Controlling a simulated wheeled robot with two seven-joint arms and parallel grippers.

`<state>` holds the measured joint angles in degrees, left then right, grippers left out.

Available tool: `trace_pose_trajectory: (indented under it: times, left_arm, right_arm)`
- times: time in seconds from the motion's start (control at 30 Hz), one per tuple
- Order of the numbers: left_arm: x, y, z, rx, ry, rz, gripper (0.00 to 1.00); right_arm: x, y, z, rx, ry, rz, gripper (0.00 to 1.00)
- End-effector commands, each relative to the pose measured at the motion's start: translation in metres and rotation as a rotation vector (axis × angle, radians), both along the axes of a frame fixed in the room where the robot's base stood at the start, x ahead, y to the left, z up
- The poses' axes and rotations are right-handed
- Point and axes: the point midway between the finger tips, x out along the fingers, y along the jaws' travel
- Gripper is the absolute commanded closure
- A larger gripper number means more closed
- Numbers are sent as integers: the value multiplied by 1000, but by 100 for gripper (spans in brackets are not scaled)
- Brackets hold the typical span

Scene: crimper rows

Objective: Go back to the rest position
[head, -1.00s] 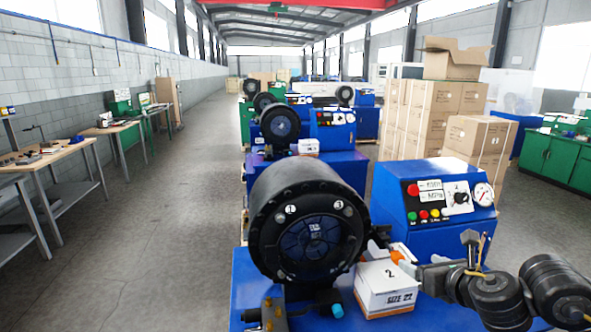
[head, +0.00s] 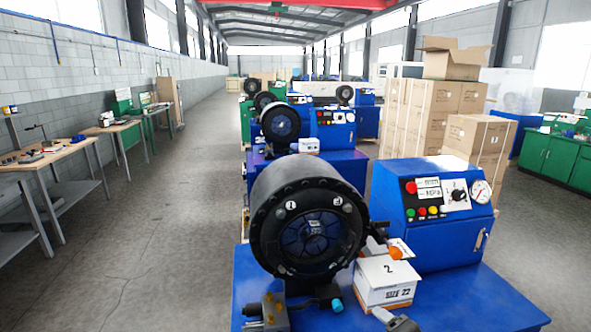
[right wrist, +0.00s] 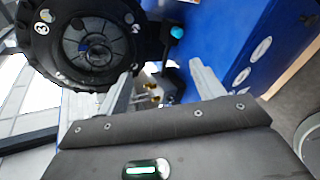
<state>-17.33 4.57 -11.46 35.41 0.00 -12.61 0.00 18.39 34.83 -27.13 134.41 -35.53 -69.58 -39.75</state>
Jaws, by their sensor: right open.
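The black round crimper head (head: 308,228) stands on the blue machine bench in the head view. Its ring also shows at the upper left of the right wrist view (right wrist: 85,45). Part of my right gripper (head: 396,319) shows at the bottom edge of the head view, in front of the white box (head: 388,285) marked 2 and SIZE 22. In the right wrist view my right gripper (right wrist: 163,78) has its two fingers spread apart with nothing held between them. My left gripper is not in view.
The blue control box (head: 432,215) with buttons and gauge stands right of the crimper. An orange-tipped part (head: 398,253) lies on the white box. The blue bench top (head: 470,300) is bare at the right. Workbenches (head: 60,160) line the left, with open floor between.

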Motion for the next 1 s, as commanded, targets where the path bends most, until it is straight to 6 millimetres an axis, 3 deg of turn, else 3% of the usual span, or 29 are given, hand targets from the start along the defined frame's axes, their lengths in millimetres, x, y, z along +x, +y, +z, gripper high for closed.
trace_pose_trajectory:
  times: [0.03, 0.1, 0.3, 0.5, 0.77, 0.8, 1.0]
  left_arm:
    - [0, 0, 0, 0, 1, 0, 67]
    - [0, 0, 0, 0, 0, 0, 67]
    - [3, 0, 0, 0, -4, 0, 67]
    - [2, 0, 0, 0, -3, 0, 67]
    - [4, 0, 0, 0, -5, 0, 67]
    - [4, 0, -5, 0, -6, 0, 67]
    - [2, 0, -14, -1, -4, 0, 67]
  right_arm:
    - [-19, 5, -23, 148, 85, -95, 33]
    - [-45, 3, -50, 352, 199, -268, 33]
    - [-124, -15, -116, 773, 471, -768, 33]
    - [-193, -31, -156, 988, 624, -1159, 33]
    - [-277, -45, -188, 1142, 735, -1603, 33]
    - [-268, -44, -206, 1135, 733, -1592, 33]
    - [-256, -42, -278, 1109, 749, -1598, 33]
